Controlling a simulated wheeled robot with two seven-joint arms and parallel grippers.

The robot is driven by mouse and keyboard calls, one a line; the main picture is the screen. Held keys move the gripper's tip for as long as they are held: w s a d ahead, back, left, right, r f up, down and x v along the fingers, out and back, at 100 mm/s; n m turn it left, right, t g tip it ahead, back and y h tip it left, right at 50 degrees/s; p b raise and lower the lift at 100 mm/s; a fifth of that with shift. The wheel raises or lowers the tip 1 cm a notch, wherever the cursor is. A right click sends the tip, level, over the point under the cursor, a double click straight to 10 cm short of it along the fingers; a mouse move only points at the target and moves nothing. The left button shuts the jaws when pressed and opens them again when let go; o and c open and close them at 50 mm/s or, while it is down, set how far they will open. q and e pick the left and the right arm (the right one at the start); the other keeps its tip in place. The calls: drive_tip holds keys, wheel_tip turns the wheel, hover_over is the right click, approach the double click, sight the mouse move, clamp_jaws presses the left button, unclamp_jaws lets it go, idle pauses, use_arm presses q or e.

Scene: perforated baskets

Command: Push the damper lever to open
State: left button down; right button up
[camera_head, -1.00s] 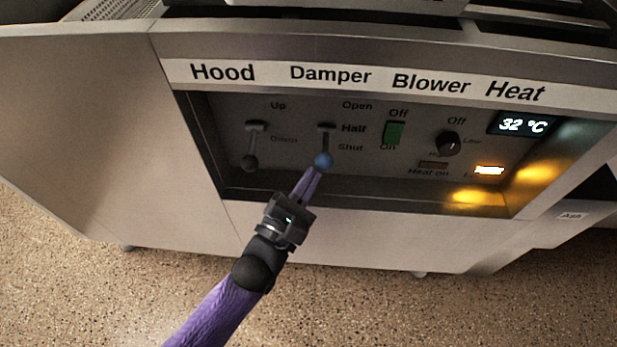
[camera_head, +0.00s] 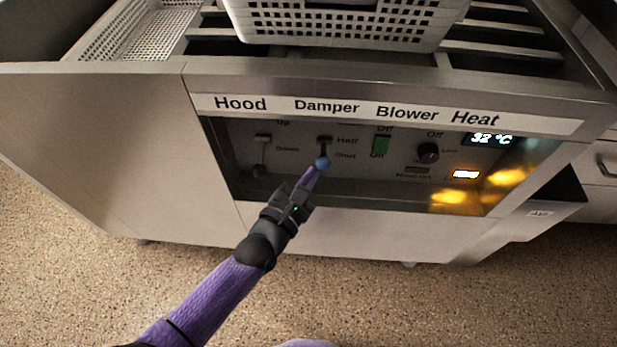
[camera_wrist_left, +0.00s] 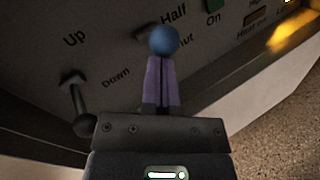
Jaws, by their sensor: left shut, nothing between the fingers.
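The damper lever (camera_head: 323,150) is on the recessed panel under the "Damper" label. Its blue knob (camera_head: 322,164) hangs low, beside the "Shut" mark. My left gripper (camera_head: 313,172) is shut and empty, with its purple fingertips at the underside of the knob. In the left wrist view the blue knob (camera_wrist_left: 164,40) stands right at the tips of the closed fingers (camera_wrist_left: 162,62); I cannot tell for sure whether they touch. My right gripper is not in view.
The hood lever (camera_head: 260,158) is left of the damper lever. The green blower switch (camera_head: 381,145) and the heat knob (camera_head: 428,153) are to its right. A white perforated basket (camera_head: 345,25) sits on top of the machine. The speckled floor is clear.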

use_arm(q)
drive_tip(key=shift+w+r+n+g+y+p, duration=0.15)
drive_tip(key=shift+r+n+g+y+p, duration=0.25)
drive_tip(key=shift+r+p, duration=0.5)
drive_tip(key=shift+f, duration=0.1)
